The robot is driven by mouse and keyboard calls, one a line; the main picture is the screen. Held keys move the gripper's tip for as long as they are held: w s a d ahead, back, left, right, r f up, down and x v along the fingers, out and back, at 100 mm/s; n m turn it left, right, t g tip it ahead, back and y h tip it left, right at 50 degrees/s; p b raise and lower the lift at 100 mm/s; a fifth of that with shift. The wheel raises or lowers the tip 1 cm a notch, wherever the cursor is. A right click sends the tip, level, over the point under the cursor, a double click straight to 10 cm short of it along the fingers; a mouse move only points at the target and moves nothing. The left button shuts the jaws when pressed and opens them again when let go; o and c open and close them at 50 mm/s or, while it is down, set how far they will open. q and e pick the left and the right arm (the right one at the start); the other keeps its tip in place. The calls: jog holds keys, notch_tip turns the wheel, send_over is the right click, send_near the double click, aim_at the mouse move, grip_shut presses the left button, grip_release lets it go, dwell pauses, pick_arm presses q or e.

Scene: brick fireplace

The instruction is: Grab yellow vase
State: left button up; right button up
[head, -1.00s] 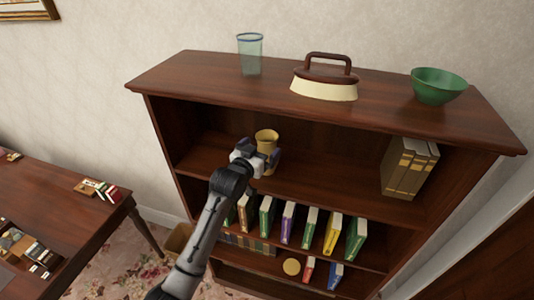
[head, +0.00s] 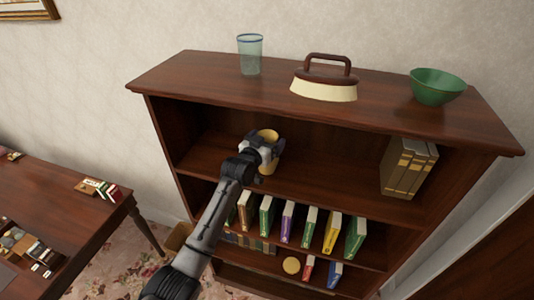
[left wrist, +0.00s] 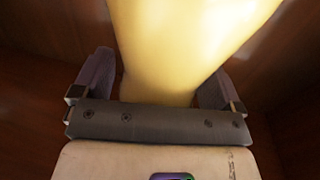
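The yellow vase (head: 268,135) stands on the upper shelf of the bookcase, partly hidden behind my left gripper. My left gripper (head: 268,152) reaches into that shelf from the front, right at the vase. In the left wrist view the vase (left wrist: 185,45) fills the middle, between the two fingers (left wrist: 157,85) and close in front of the palm. The fingers are spread wide, one on each side of the vase. Whether either finger touches it is hard to tell. My right gripper is not in view.
The wooden bookcase (head: 200,85) holds a glass (head: 250,55), a brown-handled cream object (head: 324,80) and a green bowl (head: 437,86) on top. Brown books (head: 408,168) stand right of the vase, with free shelf between. Several books (head: 310,230) stand on the shelf below.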

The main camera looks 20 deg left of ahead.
pick_arm(q)
jog(key=c, duration=1.1)
